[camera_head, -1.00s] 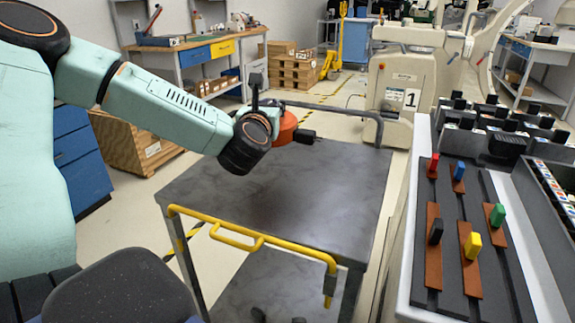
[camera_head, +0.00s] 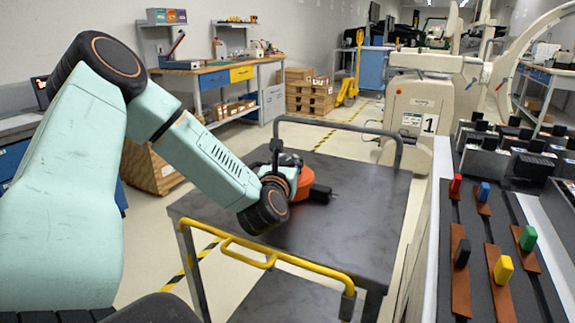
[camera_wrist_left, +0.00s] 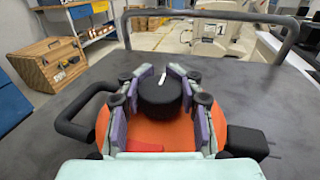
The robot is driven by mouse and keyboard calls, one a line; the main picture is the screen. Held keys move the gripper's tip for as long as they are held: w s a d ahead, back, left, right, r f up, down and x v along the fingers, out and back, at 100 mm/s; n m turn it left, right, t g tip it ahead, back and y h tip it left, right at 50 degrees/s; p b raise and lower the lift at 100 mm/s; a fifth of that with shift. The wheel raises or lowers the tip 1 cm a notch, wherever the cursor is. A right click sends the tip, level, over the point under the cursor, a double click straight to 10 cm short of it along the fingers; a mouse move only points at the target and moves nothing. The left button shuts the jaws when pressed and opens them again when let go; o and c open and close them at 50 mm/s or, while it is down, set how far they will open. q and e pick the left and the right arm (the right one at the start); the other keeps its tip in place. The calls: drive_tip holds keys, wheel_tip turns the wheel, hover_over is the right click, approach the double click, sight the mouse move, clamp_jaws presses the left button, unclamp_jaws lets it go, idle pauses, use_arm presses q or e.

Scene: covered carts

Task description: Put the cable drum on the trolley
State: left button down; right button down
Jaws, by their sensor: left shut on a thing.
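The cable drum is an orange disc (camera_head: 305,182) with a black hub, a black handle and a black block on its side. It also shows in the left wrist view (camera_wrist_left: 158,132), lying flat over the trolley's dark top. My left gripper (camera_wrist_left: 160,76) is shut on the drum's black hub, its pads on both sides of it. In the head view my left gripper (camera_head: 288,166) is partly hidden behind its wrist. The trolley (camera_head: 350,225) has a dark grey top and a yellow front handle. I cannot tell whether the drum touches the top. My right gripper is out of view.
A bench with coloured pegs (camera_head: 503,268) on brown strips stands close at the right. The trolley's grey rear rail (camera_head: 340,124) rises behind the drum. The trolley top around the drum is bare. A wooden crate (camera_head: 150,168) stands on the floor behind my left arm.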

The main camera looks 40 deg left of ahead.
use_arm(q)
drive_tip(key=shift+r, duration=0.15)
drive_tip(key=shift+s+b, duration=0.1)
drive_tip(key=shift+b, duration=0.2)
drive_tip(key=c, duration=0.9)
unclamp_jaws()
drive_tip(key=shift+o, duration=0.2)
drive_tip(key=shift+s+d+p, duration=0.15)
drive_tip(key=shift+s+p, duration=0.05)
drive_tip(key=shift+p, duration=0.25)
drive_tip(key=p+v, duration=0.2)
drive_tip(key=v, duration=0.9)
drive_tip(key=shift+s+d, duration=0.15)
drive_tip(key=shift+s, duration=0.1)
